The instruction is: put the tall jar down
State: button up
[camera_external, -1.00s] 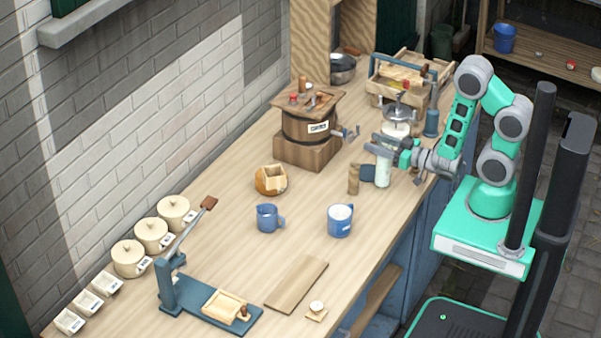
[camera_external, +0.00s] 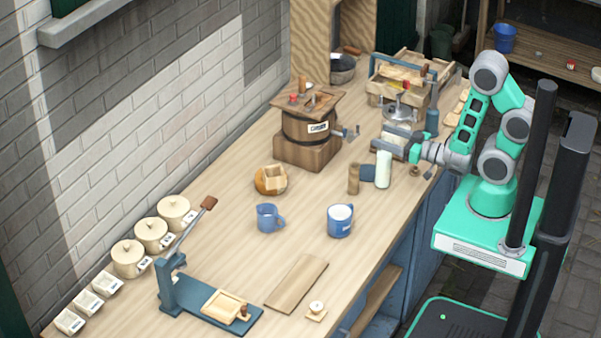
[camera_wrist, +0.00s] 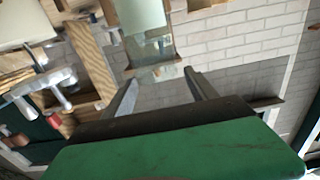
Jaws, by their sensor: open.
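The tall jar (camera_external: 383,170), pale and whitish-green, stands upright on the wooden bench near its front edge. My gripper (camera_external: 390,140) is open and empty, behind and slightly above the jar in the external view, apart from it. In the wrist view my gripper's two fingers (camera_wrist: 162,88) are spread with nothing between them. A pale glassy shape shows beyond the fingertips there, and I cannot tell for sure what it is.
A wooden cylinder (camera_external: 353,179) and a dark blue block (camera_external: 368,173) stand left of the jar. The barrel churn (camera_external: 307,127) is further left. A wooden crate (camera_external: 410,85) is behind. Two blue mugs (camera_external: 340,221) (camera_external: 268,218) stand in front. Bare bench lies between.

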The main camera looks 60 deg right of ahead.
jog(key=w+d+r+m+g+h+p, duration=0.2)
jog(key=w+d+r+m+g+h, duration=0.2)
jog(key=d+m+g+h, duration=0.15)
jog(key=s+a+r+n+g+y, duration=0.5)
jog(key=s+a, duration=0.4)
jog(key=s, duration=0.2)
jog(key=r+g, duration=0.1)
jog(key=g, duration=0.1)
jog(key=shift+s+a+g, duration=0.2)
jog(key=shift+g, duration=0.15)
jog(key=shift+n+y, duration=0.25)
jog(key=shift+f+b, duration=1.1)
